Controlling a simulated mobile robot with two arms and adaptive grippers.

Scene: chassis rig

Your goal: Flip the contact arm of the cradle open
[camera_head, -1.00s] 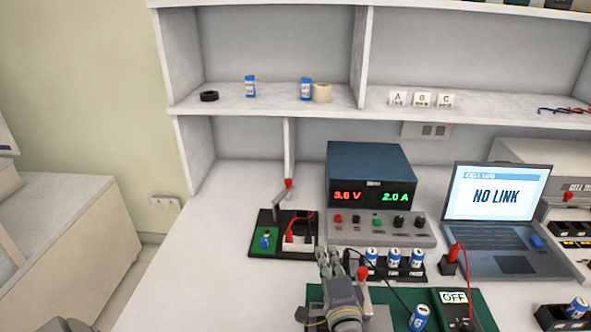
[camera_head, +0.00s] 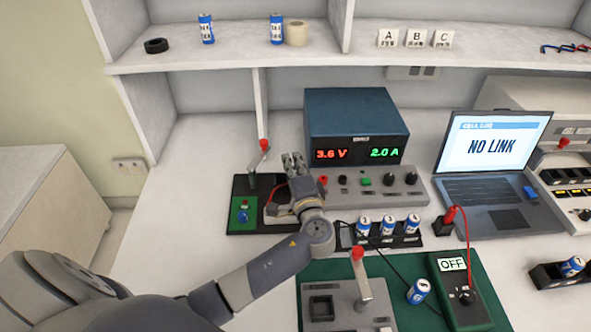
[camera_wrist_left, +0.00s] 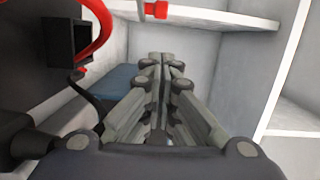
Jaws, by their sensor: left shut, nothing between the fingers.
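A black base with a green panel (camera_head: 241,214) stands at the back left of the bench. A grey contact arm with a red tip (camera_head: 263,145) rises tilted from its back. I take this to be the cradle. My left gripper (camera_head: 293,163) is over its right side, to the right of the contact arm and apart from it. Its fingers are shut and empty, pointing away from me. In the left wrist view the shut fingers (camera_wrist_left: 166,95) fill the middle, with a red tip (camera_wrist_left: 157,9) above them. My right gripper is not in view.
A similar grey fixture (camera_head: 345,310) with a red-tipped lever stands in front on a green mat. A power supply (camera_head: 357,125) stands behind the gripper's right. A cell rack (camera_head: 405,241), meter (camera_head: 462,292) and laptop (camera_head: 494,190) are to the right.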

